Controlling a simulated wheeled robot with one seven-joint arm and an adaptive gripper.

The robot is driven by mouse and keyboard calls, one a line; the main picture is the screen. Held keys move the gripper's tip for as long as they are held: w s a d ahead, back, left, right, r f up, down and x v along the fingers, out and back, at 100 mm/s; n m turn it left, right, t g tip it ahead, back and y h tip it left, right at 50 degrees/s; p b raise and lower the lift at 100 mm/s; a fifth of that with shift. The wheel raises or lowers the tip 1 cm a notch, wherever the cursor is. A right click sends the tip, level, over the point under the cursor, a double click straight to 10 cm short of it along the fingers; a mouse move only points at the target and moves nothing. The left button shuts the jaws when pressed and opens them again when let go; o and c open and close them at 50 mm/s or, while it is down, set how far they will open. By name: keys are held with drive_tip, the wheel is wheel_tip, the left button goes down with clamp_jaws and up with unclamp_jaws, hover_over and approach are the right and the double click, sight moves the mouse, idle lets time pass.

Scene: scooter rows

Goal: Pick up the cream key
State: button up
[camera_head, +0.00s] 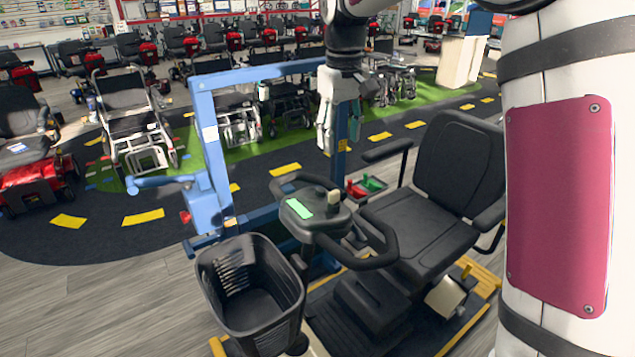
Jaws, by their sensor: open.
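The cream key (334,197) stands upright on the dark control console (305,212) of the black mobility scooter, right of a pale green panel. My gripper (327,146) hangs pointing down in the picture above the key, apart from it. Its pale fingers are open and I see nothing between them. The lower end of the key, where it meets the console, is too small to make out.
Looped handlebars (382,250) surround the console. A black basket (250,285) is in front, and the scooter seat (425,220) is at right. A blue frame (212,150) stands behind. Small red and green trays (366,187) lie near the seat. Wheelchairs (135,120) line the back.

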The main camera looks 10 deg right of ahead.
hover_over(334, 191)
wheel_tip(334, 191, down, 4)
drive_tip(key=shift+g, duration=0.4)
drive_tip(key=f, duration=0.3)
drive_tip(key=f+p, duration=0.1)
drive_tip(key=f, duration=0.5)
drive_tip(key=shift+w, duration=0.25)
drive_tip(key=f, duration=0.1)
drive_tip(key=f+p, duration=0.1)
drive_tip(key=f, duration=0.1)
drive_tip(key=f+p, duration=0.1)
drive_tip(key=shift+s+f, duration=0.35)
drive_tip(key=shift+f, duration=0.4)
drive_tip(key=shift+w, duration=0.1)
drive_tip(key=c, duration=1)
